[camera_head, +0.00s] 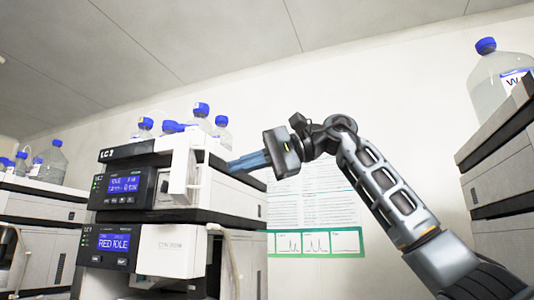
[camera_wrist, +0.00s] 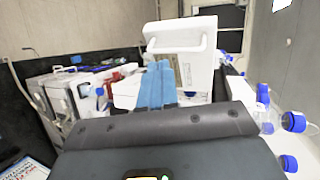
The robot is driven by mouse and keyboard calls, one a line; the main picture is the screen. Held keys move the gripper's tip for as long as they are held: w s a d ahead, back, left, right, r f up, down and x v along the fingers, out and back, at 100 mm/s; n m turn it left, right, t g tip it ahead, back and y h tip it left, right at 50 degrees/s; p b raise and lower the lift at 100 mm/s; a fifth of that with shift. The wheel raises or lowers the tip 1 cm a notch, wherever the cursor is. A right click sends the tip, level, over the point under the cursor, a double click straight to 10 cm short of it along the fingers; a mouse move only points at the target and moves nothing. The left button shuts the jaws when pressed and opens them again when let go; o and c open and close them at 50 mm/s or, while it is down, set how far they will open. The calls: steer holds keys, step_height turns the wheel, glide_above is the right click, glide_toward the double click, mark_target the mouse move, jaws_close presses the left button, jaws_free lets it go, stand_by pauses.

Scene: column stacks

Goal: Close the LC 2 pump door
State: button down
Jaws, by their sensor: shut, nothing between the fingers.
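The LC 2 stack (camera_head: 130,150) stands left of centre in the head view, its name on the dark top edge. Its white pump door (camera_head: 181,165) stands open, jutting out beside the upper display. My gripper (camera_head: 236,164) reaches in from the right, at the stack's right side behind the door. Its blue fingers (camera_wrist: 157,82) are together with nothing between them and point toward the door. I cannot tell whether they touch it.
A white lower front panel (camera_head: 170,250) sits flush below. Blue-capped bottles (camera_head: 201,112) stand on top of the stack, and more show at right in the wrist view (camera_wrist: 264,105). Other stacks stand at far left (camera_head: 35,215) and right (camera_head: 500,180). A poster (camera_head: 315,205) hangs behind.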

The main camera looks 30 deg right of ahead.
steer(key=shift+w+a+p, duration=0.25)
steer(key=shift+w+a, duration=0.25)
steer(key=shift+a, duration=0.25)
steer(key=shift+w+a+p, duration=0.2)
steer(key=shift+w+a, duration=0.3)
steer(key=shift+a, duration=0.25)
steer(key=shift+a, duration=0.1)
